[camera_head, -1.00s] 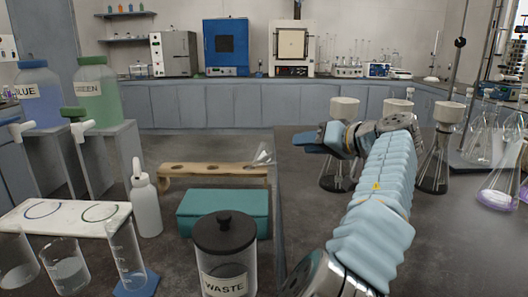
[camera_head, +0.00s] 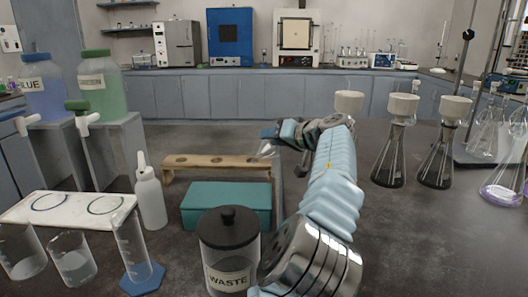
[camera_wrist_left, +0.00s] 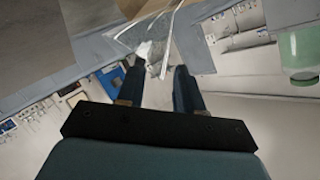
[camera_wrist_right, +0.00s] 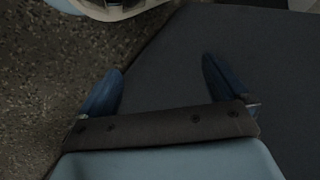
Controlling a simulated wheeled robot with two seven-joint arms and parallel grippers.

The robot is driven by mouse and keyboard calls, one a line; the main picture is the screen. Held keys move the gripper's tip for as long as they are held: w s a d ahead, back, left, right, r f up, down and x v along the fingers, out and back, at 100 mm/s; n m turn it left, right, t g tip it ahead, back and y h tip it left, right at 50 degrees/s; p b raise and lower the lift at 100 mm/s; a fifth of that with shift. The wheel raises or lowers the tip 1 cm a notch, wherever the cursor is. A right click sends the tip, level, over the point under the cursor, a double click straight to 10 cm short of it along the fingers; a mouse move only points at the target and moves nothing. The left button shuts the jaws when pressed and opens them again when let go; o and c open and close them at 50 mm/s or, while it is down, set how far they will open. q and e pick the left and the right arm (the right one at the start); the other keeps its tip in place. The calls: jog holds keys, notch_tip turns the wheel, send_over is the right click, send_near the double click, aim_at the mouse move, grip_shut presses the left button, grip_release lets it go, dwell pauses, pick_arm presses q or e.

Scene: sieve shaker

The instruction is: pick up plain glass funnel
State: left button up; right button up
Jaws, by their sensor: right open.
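The plain glass funnel (camera_head: 266,150) is clear and sits at the right end of the wooden rack (camera_head: 215,163), tilted in the head view. My left gripper (camera_head: 272,132) is just above and beside it, partly hidden by its own arm. In the left wrist view the funnel (camera_wrist_left: 150,38) lies just past the left fingertips, its narrow end pointing towards the gap between them. The left fingers stand apart with nothing held; whether one touches the glass I cannot tell. My right gripper (camera_wrist_right: 162,80) shows only in its wrist view, open and empty over a dark surface.
A teal box (camera_head: 228,202) and the waste jar (camera_head: 228,250) stand in front of the rack. A white wash bottle (camera_head: 150,198) is to the left. Flasks with pale funnels (camera_head: 395,145) stand on the right counter, beyond the left arm.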

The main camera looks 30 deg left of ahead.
pick_arm(q)
grip_shut()
dwell(0.5)
